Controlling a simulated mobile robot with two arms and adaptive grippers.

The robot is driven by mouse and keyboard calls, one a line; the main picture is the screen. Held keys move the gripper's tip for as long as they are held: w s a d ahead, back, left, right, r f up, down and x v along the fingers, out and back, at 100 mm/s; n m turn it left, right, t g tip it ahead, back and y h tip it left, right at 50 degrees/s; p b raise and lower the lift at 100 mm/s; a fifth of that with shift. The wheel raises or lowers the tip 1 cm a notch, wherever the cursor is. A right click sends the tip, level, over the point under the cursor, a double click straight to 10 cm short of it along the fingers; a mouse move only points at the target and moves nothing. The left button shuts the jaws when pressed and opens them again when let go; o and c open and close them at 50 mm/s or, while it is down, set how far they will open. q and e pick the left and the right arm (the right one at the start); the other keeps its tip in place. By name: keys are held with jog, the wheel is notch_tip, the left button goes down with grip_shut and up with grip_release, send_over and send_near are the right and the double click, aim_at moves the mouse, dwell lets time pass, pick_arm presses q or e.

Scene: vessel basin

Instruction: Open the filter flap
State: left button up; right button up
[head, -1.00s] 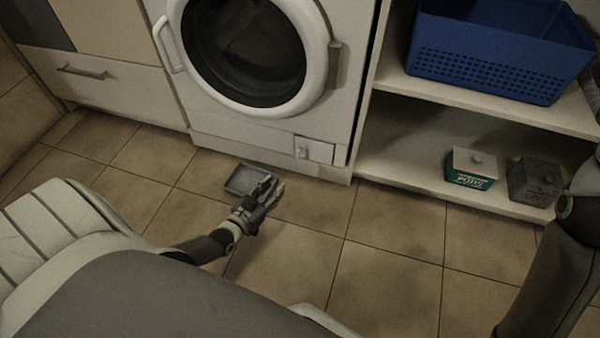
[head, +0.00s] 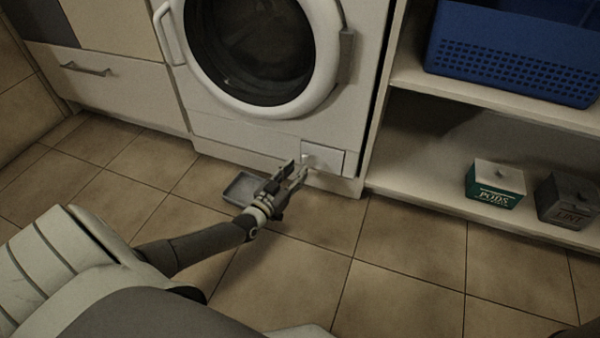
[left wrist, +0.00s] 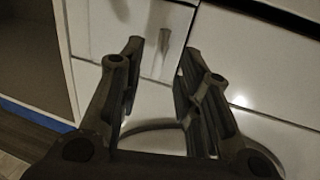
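The filter flap (head: 332,160) is a small white panel low on the right of the washing machine's front. It looks closed, flush with the front. Its small handle (head: 308,159) is on its left part. In the left wrist view the flap (left wrist: 110,28) fills the upper left and the handle (left wrist: 163,42) shows between my fingertips. My left gripper (head: 296,170) is open and just in front of the flap's lower left. In the left wrist view its two fingers (left wrist: 161,58) are spread, with nothing held. My right gripper is not in view.
A shallow grey tray (head: 240,187) lies on the floor just left of my left gripper. The machine's round door (head: 258,50) is closed above. At right, a shelf (head: 400,187) holds a green pods box (head: 495,188) and a grey box (head: 566,205), with a blue basket (head: 515,62) above.

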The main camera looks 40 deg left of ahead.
aim_at(320, 162)
pick_arm(q)
jog(key=shift+w+b, duration=0.6)
jog(key=shift+w, duration=0.85)
grip_shut()
